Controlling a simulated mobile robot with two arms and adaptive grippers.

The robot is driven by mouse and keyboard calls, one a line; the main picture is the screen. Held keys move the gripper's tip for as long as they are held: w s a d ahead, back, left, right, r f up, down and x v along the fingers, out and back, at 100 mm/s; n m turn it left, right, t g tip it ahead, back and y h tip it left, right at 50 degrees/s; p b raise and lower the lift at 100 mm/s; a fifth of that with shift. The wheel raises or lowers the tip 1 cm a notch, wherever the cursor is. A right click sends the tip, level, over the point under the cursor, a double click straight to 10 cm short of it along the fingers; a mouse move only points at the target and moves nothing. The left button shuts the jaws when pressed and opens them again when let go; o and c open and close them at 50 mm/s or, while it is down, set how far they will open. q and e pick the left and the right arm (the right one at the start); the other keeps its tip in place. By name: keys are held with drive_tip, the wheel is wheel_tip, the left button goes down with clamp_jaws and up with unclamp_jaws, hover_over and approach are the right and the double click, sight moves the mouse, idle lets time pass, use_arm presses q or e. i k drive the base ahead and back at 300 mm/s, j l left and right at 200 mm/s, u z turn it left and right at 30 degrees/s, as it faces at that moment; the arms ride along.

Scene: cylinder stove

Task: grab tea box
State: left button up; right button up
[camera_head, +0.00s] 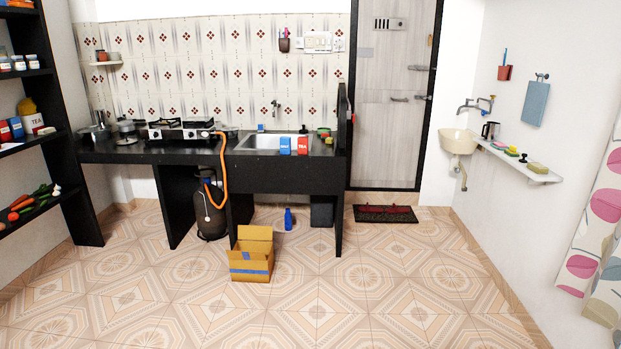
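A red box with white lettering that reads TEA (302,146) stands upright near the front edge of the black counter (290,170), in front of the sink. A blue box (285,146) of similar size stands just left of it, with a narrow gap between them. Neither of my grippers shows in the head view.
A steel sink (258,141) and a gas stove (180,129) are on the counter. An orange hose (223,160) runs down to a dark gas cylinder (211,212). An open cardboard box (251,258) stands on the floor before the counter. The tiled floor nearer me is clear.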

sight(301, 142)
drive_tip(key=i+z, duration=0.4)
drive_tip(key=i, duration=1.9)
drive_tip(key=i+l+u, duration=0.2)
drive_tip(key=i, duration=0.25)
drive_tip(key=i+u, duration=0.2)
drive_tip(key=i, duration=0.25)
drive_tip(key=i+l+u, duration=0.25)
drive_tip(key=i, duration=0.15)
drive_tip(key=i+l+u, duration=0.2)
drive_tip(key=i+l, duration=0.1)
drive_tip(key=i, duration=0.15)
